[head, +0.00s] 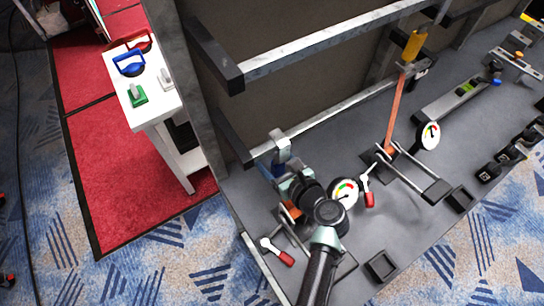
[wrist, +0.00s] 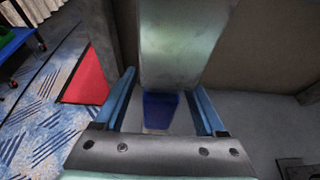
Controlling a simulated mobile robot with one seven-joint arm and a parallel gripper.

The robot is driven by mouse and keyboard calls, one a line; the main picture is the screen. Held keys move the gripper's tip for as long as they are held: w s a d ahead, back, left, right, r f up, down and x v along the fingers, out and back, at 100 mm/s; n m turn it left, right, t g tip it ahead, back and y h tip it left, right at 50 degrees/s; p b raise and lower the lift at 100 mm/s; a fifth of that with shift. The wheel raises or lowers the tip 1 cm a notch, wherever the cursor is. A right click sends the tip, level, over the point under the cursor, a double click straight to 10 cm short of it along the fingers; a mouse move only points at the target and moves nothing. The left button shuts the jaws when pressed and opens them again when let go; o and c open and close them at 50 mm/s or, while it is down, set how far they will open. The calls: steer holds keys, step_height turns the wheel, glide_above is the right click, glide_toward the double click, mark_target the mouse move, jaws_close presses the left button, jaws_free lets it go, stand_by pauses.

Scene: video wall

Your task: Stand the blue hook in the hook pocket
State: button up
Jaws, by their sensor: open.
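The blue hook (head: 281,150) is at the left end of the bench, by the lower rail, with a grey upper part and a blue block. My gripper (head: 284,170) is at its blue part, open. In the wrist view, the blue block (wrist: 159,108) lies between the two spread fingers of my gripper (wrist: 163,103), with visible gaps at both sides. The wide grey part rises above it. Black square open pockets stand on the bench, one near the front edge (head: 381,266) and one to the right (head: 460,198). I cannot tell which is the hook pocket.
A grey rail frame (head: 330,40) stands behind the bench. An upright copper bar (head: 394,110), dial gauges (head: 428,135) and red-handled levers (head: 277,251) stand close around. A white table (head: 150,95) at left holds blue, red and green handled items. Bare bench shows at front right.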

mark_target(278, 161)
jaws_close()
steer(key=c, duration=0.7)
jaws_free()
steer(key=shift+c, duration=0.2)
jaws_close()
steer(key=shift+r, duration=0.1)
steer(key=shift+r, duration=0.1)
step_height(278, 161, up, 3)
steer(key=p, duration=0.3)
steer(key=shift+p, duration=0.4)
